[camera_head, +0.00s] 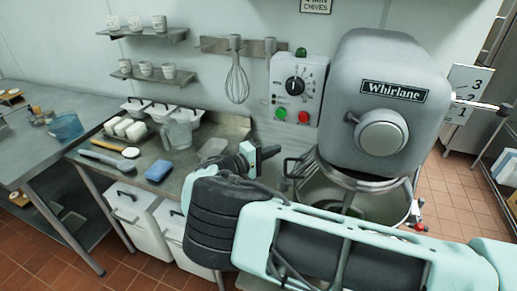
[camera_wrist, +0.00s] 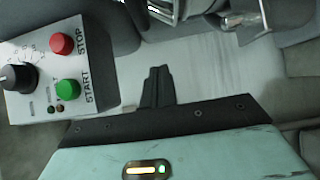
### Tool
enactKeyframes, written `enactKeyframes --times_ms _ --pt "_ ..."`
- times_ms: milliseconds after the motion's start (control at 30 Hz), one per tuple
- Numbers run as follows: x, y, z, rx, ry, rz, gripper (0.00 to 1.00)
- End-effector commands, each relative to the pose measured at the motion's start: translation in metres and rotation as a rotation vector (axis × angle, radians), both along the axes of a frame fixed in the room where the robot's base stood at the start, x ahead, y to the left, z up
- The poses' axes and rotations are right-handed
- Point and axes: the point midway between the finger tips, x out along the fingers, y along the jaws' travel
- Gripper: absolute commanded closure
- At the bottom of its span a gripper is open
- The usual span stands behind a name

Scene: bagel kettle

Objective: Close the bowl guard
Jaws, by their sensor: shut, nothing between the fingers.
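The grey Whirlane mixer (camera_head: 385,100) stands right of centre in the head view. Its metal bowl (camera_head: 392,205) sits below the mixer head, partly hidden by my arm. A curved metal rim (camera_head: 350,182), which looks like the bowl guard, runs below the head at the bowl's top; I cannot tell how far open it is. A dark handle (camera_head: 291,166) sticks out at the bowl's left. My gripper (camera_head: 270,152) is shut and empty, left of that handle and apart from it. In the wrist view its closed fingers (camera_wrist: 157,75) point at a pale surface.
The control box (camera_head: 297,90) with dial and red and green buttons is above my gripper; it also shows in the wrist view (camera_wrist: 55,75). A whisk (camera_head: 237,82) hangs behind.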

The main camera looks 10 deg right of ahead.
Motion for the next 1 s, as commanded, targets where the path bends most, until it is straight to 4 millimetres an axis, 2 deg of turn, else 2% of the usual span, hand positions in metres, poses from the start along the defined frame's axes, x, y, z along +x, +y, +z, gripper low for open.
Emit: enactKeyframes --times_ms 33,200,400,1000 --pt "0.003 -0.01 0.006 -0.002 0.002 -0.003 1.0" --pt "-0.022 -0.007 0.006 -0.002 0.001 0.001 1.0" --pt "-0.035 -0.009 0.003 0.001 0.0 0.001 1.0" --pt "-0.037 -0.007 0.001 0.0 0.0 0.02 1.0"
